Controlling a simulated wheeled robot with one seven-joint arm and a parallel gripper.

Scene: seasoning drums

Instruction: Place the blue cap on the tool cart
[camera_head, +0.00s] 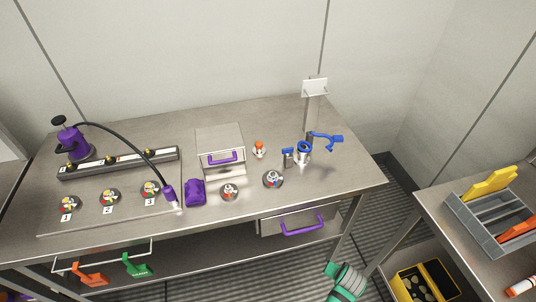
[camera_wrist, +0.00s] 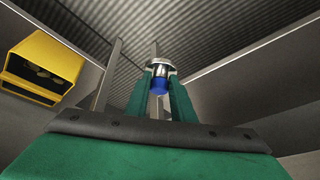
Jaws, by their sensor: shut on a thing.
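The blue cap (camera_wrist: 160,86) is between the green fingers of my gripper (camera_wrist: 160,76) in the wrist view. A silvery, pale flanged part shows just beyond the blue part. My gripper is shut on it. In the head view only part of my green and grey arm end shows at the bottom, and the cap cannot be made out there. The tool cart, which I take to be the metal-topped unit at the right (camera_head: 438,210), carries a grey divided tray (camera_head: 475,222) on top. It stands right of my arm end.
A yellow bin (camera_head: 425,283) sits low under the cart top; a yellow bin (camera_wrist: 45,66) also shows in the wrist view. A steel workbench (camera_head: 330,180) holds drums, a blue-clamped stand (camera_head: 304,150) and a purple pump (camera_head: 72,140). A floor gap separates bench and cart.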

